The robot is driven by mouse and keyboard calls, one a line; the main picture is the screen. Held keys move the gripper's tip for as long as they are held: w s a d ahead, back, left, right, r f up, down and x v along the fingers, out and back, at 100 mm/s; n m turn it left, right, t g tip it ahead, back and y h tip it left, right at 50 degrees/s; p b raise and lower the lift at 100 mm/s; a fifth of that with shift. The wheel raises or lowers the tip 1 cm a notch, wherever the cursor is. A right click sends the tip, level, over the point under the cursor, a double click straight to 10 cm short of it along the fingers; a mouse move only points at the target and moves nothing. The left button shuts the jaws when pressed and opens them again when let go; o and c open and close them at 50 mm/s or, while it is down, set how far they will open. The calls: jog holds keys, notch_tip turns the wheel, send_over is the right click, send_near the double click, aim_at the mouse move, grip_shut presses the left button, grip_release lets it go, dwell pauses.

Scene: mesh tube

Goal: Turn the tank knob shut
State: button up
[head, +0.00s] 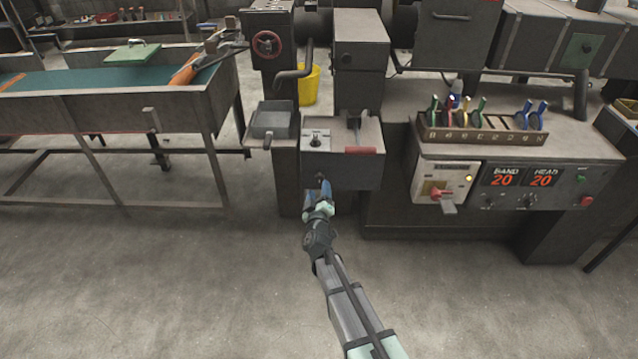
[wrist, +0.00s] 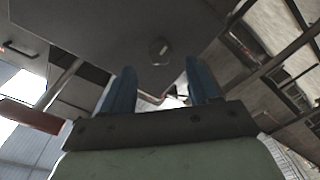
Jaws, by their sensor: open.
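A dark metal tank-like box (head: 345,172) stands at the centre of the head view. A black knob (head: 316,141) sits on a pale plate on its top, and a small dark knob (head: 320,177) sits on its front face. I cannot tell for sure which is the tank knob. My gripper (head: 319,187) is open with its blue fingers in front of the box, close to the front knob. In the wrist view a round grey knob (wrist: 158,48) on a dark face lies just beyond my open gripper (wrist: 160,66), apart from the fingers and between their directions.
A red-handled part (head: 360,150) lies on the box's top right. A control panel (head: 530,187) with "BAND 20" and "HEAD 20" displays stands to the right, below a rack of coloured levers (head: 485,138). A long bench (head: 110,105) is at left. Floor in front is clear.

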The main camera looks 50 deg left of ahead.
aim_at(319, 179)
jog(key=x, duration=0.4)
jog(key=shift+w+a, duration=0.3)
jog(key=c, duration=1)
jog(key=shift+c, duration=0.2)
jog(key=shift+m, duration=0.3)
